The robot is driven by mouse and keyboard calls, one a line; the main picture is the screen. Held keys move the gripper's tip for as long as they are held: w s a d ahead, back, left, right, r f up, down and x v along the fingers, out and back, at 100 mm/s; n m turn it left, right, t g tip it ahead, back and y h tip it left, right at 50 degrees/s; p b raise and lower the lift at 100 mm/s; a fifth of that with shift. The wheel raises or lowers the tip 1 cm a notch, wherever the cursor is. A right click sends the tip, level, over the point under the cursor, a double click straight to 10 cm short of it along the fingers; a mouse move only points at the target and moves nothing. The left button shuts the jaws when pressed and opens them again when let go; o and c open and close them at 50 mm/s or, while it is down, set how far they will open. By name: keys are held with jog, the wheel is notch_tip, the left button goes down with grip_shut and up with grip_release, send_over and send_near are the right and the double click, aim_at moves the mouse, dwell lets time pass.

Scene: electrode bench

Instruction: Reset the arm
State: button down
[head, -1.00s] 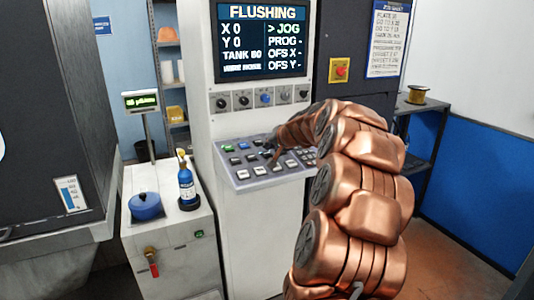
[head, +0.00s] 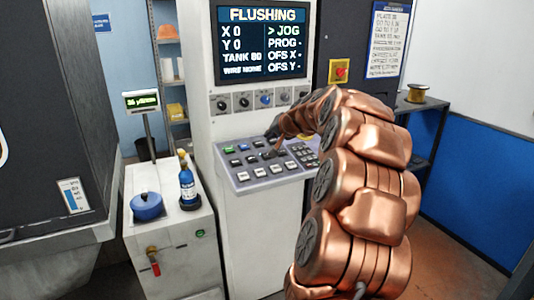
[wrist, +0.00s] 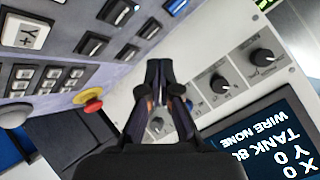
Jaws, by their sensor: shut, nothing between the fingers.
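My gripper (wrist: 158,72) is shut and empty in the wrist view, its dark fingers together in front of the machine's panels. In the head view its tip (head: 272,138) is small and dark, just above the keypad panel (head: 248,178), and my copper arm reaches in from the lower right. I cannot tell whether the fingertips touch anything. The keypad panel also shows at upper left in the wrist view (wrist: 75,50), with dark keys and a red knob (wrist: 88,98). The screen (head: 262,42) reads FLUSHING, with JOG marked.
A row of dials (head: 262,100) sits under the screen. A red button (head: 341,71) is on the dark cabinet. A white cabinet (head: 175,250) at left bears a blue bottle (head: 187,184) and a blue lidded pot (head: 147,206). A spool (head: 417,93) stands at right.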

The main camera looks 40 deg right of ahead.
dwell(0.8)
jog(key=a, duration=0.3)
jog(key=a+n+y, duration=0.1)
jog(key=a, duration=0.3)
jog(key=w+a+f+n+y, duration=0.1)
jog(key=a, duration=0.2)
jog(key=shift+w+a+f+g, duration=0.1)
jog(key=shift+a+g, duration=0.1)
jog(key=shift+g, duration=0.2)
jog(key=s+a+f+n+g+y, duration=0.1)
jog(key=s+a+f+n+g, duration=0.3)
jog(key=a, duration=0.6)
jog(key=s+a+f+y, duration=0.1)
jog(key=s+a, duration=0.5)
jog(key=a, duration=0.4)
jog(key=s+a+f+n+g+y, duration=0.25)
jog(key=s+a, duration=0.25)
jog(key=a, duration=0.5)
jog(key=s+a+f+n+g+h, duration=0.1)
jog(key=s+f+g+h, duration=0.1)
jog(key=s, duration=1)
jog(key=s+a+f+n+g+h, duration=0.1)
jog(key=s+f, duration=0.4)
jog(key=s, duration=0.7)
jog(key=a+n+g, duration=0.1)
jog(key=g, duration=0.1)
jog(key=shift+a+f+g+h, duration=0.15)
jog(key=shift+g+h, duration=0.2)
